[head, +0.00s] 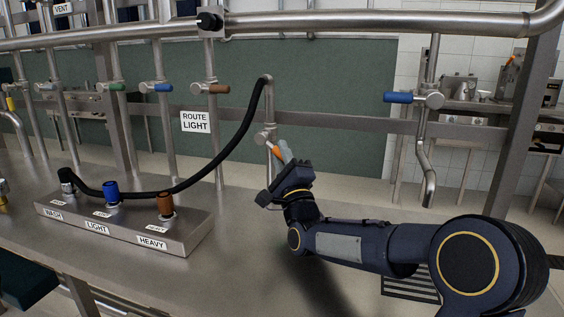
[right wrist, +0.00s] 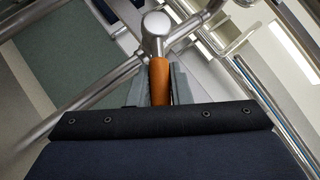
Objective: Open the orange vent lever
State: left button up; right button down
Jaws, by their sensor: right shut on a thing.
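The orange vent lever (head: 276,152) sticks out from a metal valve on a thin upright pipe, at the middle of the head view. It points down and to the right there. My right gripper (head: 281,154) is shut on the lever, with its fingers around the handle. In the right wrist view the orange lever (right wrist: 159,82) lies between the two grey fingers (right wrist: 160,88), below the round metal valve body (right wrist: 156,30). My left gripper is not in view.
A black hose (head: 225,155) runs from the valve's pipe top to a manifold block (head: 180,240) with WASH, LIGHT and HEAVY labels. A blue-handled valve (head: 398,97) hangs at the right. A ROUTE LIGHT sign (head: 195,122) is left of the lever. The bench front is clear.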

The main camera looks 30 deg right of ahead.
jog(key=c, duration=1.3)
grip_release()
jog(key=shift+s, duration=0.1)
jog(key=shift+s+f, duration=0.2)
jog(key=shift+f, duration=0.05)
jog(key=s+a, duration=0.1)
jog(key=s, duration=0.3)
jog(key=s+a, duration=0.1)
jog(key=s, duration=0.3)
jog(key=s+a+p, duration=0.1)
jog(key=s, duration=0.3)
jog(key=shift+f, duration=0.1)
